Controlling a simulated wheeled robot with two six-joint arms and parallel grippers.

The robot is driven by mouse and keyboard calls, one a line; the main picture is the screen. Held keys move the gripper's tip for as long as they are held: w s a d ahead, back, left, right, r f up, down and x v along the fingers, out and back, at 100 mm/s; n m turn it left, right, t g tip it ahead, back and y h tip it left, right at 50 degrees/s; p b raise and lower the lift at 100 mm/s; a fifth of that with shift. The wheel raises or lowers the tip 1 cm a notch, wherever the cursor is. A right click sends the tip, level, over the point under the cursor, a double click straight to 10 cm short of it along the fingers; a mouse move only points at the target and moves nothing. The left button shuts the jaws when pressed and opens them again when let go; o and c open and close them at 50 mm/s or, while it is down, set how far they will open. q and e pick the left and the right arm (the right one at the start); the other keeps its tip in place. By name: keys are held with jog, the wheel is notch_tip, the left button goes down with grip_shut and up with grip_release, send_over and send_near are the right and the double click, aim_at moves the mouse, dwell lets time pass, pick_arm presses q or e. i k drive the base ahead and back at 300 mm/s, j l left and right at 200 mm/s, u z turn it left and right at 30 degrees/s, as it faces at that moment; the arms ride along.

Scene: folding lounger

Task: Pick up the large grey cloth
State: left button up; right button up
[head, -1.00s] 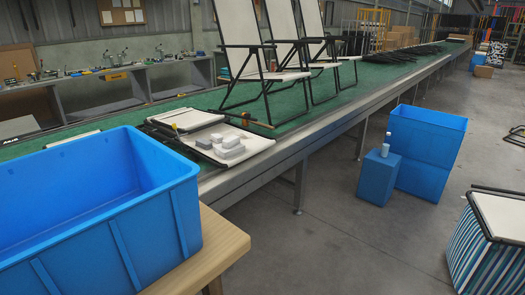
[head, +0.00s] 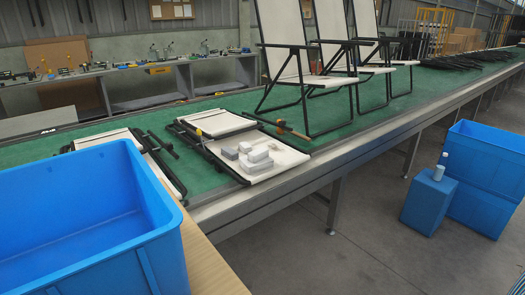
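I cannot make out a large grey cloth for certain. Several small white and grey block-like items (head: 255,158) lie on a folded lounger (head: 285,160) on the green-topped bench; at this size I cannot tell if any is folded cloth. Neither of my grippers shows in the head view.
A large blue bin (head: 160,262) stands on a wooden table (head: 205,265) at the front left. Another folded lounger (head: 150,160) lies behind it. Upright loungers (head: 290,55) stand on the green bench (head: 215,108). Blue bins (head: 485,165) stand on the floor at right.

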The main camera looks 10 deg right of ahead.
aim_at(229, 153)
jog(key=u, duration=0.6)
jog(key=i+l+u, duration=0.2)
jog(key=l+u, duration=0.25)
jog(key=l, duration=0.25)
jog(key=l+u, duration=0.45)
jog(key=l, duration=0.25)
jog(key=l+u, duration=0.45)
jog(key=l, duration=0.3)
